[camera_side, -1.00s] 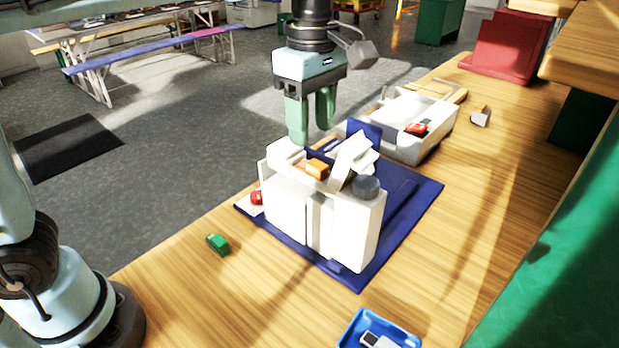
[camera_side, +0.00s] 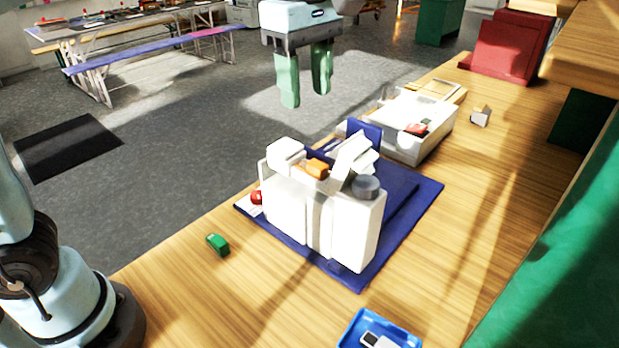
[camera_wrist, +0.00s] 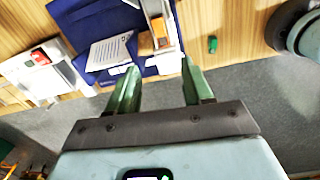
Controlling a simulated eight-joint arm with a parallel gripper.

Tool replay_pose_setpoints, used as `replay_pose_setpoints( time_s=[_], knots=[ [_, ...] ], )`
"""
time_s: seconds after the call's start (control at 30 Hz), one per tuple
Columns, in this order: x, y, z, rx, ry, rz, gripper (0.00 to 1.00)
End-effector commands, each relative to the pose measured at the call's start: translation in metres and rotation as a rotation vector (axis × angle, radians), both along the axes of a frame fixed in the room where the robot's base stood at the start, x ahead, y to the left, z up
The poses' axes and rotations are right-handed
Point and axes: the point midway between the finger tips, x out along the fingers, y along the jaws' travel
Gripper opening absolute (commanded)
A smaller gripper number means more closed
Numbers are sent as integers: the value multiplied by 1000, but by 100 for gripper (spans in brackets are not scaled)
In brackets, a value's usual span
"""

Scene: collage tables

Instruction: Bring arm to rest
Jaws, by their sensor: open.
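My gripper (camera_side: 305,80) has green fingers and hangs high in the air, above and behind the white containers in the side view. Its fingers are apart with nothing between them. In the wrist view my gripper (camera_wrist: 158,82) also shows spread, empty fingers, with floor and the table edge beyond. My base stands at the lower left of the side view.
White containers (camera_side: 285,215) holding an orange block (camera_side: 317,168) stand on a blue mat (camera_side: 405,215). A white tray (camera_side: 440,128) with a red item is behind. A green block (camera_side: 217,243) and a blue bin (camera_side: 352,338) are nearer. Bare wood lies right.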

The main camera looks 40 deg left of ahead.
Motion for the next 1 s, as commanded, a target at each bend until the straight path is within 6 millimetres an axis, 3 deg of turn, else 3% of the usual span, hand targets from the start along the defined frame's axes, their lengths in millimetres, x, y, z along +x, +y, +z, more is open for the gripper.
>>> replay_pose_setpoints(
  time_s=[0.27, 0.6, 0.8, 1.0],
  knots=[
    [-23, 45, -39, 36, -202, -475, 50],
    [-62, 90, -106, 267, -418, -1066, 50],
    [-79, 106, -138, 418, -471, -1298, 50],
    [-86, 111, -151, 491, -484, -1399, 50]
  ],
)
